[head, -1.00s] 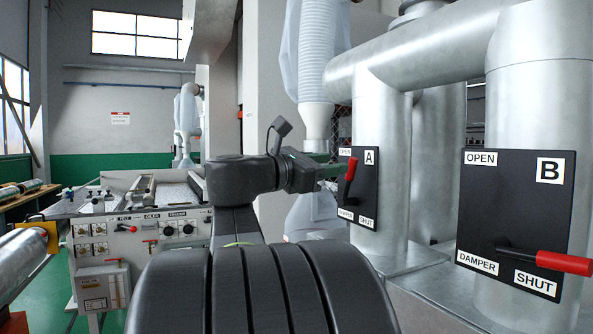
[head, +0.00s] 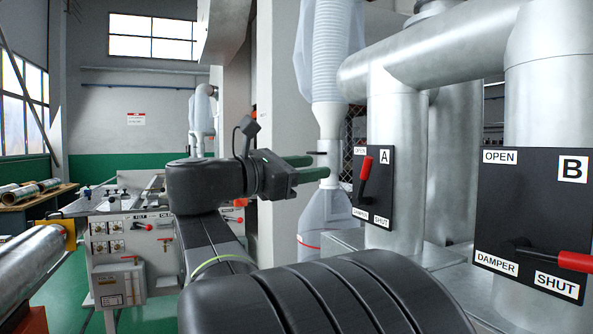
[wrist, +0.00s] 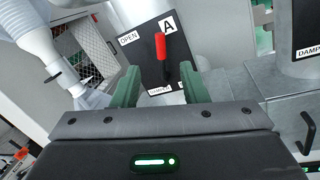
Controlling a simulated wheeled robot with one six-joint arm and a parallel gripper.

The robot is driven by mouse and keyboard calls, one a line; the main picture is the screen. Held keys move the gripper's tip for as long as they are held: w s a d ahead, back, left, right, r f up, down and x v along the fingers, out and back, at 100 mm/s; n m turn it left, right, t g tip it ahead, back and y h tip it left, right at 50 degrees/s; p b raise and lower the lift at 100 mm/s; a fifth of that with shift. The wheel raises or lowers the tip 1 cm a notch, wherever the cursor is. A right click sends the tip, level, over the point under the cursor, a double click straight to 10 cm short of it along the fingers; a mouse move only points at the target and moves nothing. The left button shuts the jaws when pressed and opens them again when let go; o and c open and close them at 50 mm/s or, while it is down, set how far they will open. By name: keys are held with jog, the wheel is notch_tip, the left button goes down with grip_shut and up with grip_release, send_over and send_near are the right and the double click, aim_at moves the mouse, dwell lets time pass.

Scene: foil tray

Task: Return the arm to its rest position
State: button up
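My gripper (head: 317,167) is raised in front of the panel of damper A, to its left in the head view. Its two green fingers stand apart with nothing held between them. In the wrist view the gripper (wrist: 160,76) faces panel A (wrist: 148,60), and the red lever of A (wrist: 161,46) shows beyond the gap between the fingers. In the head view the lever of A (head: 366,168) points up toward OPEN, clear of the fingers. My dark arm is bent, its large links filling the lower middle of the head view.
Panel B (head: 520,205) is at the right, its red lever (head: 573,262) pointing right near SHUT. Metal ducts (head: 397,120) stand behind the panels. A machine with knobs (head: 120,235) stands at left, near a shiny roll (head: 35,262). Green floor shows at lower left.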

aim_at(365, 160)
jog(key=x, duration=1.3)
jog(key=shift+w+d+p, duration=0.2)
jog(key=shift+d+p, duration=0.15)
jog(key=shift+p, duration=0.05)
jog(key=shift+w, duration=0.1)
jog(key=r+v, duration=0.1)
jog(key=v, duration=1.3)
jog(key=shift+n, duration=0.7)
jog(key=shift+w+a+f+p+x, duration=0.15)
jog(key=shift+p+x, duration=0.2)
jog(key=shift+x, duration=2)
jog(key=shift+w+p+x, duration=0.15)
jog(key=shift+p+x, duration=0.2)
jog(key=shift+x, duration=2)
jog(key=shift+w+a+f+p+x, duration=0.15)
jog(key=shift+p+x, duration=0.2)
jog(key=shift+x, duration=2.05)
